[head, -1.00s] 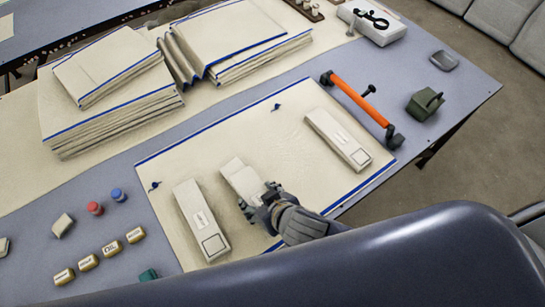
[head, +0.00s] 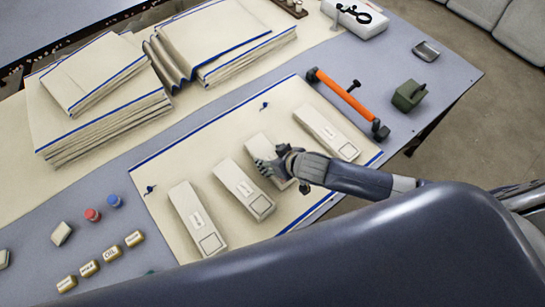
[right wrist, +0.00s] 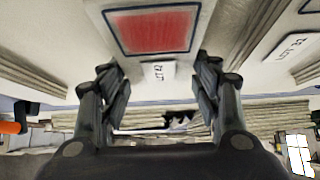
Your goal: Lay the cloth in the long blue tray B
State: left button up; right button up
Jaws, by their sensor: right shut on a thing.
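A flat cream cloth (head: 215,146) with blue edges is spread on the table in the head view. Several long pale blocks with labels lie on it, one at the left (head: 190,205), one in the middle (head: 240,186) and one at the right (head: 325,131). My right gripper (head: 270,167) is shut on another pale block (head: 262,147) between the middle and right ones. In the right wrist view a pale surface with a red panel (right wrist: 152,32) shows beyond the fingers (right wrist: 158,85). I cannot make out tray B. My left gripper is not in view.
Stacks of folded blue-edged cloth stand at the back left (head: 100,110) and back middle (head: 225,40). An orange-handled tool (head: 345,98) and a green box (head: 408,95) lie at the right. Small labelled cylinders (head: 111,253) and red and blue caps (head: 92,215) lie at the front left.

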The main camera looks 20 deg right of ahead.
jog(key=shift+f, duration=0.2)
jog(key=shift+f, duration=0.15)
jog(key=o, duration=1.1)
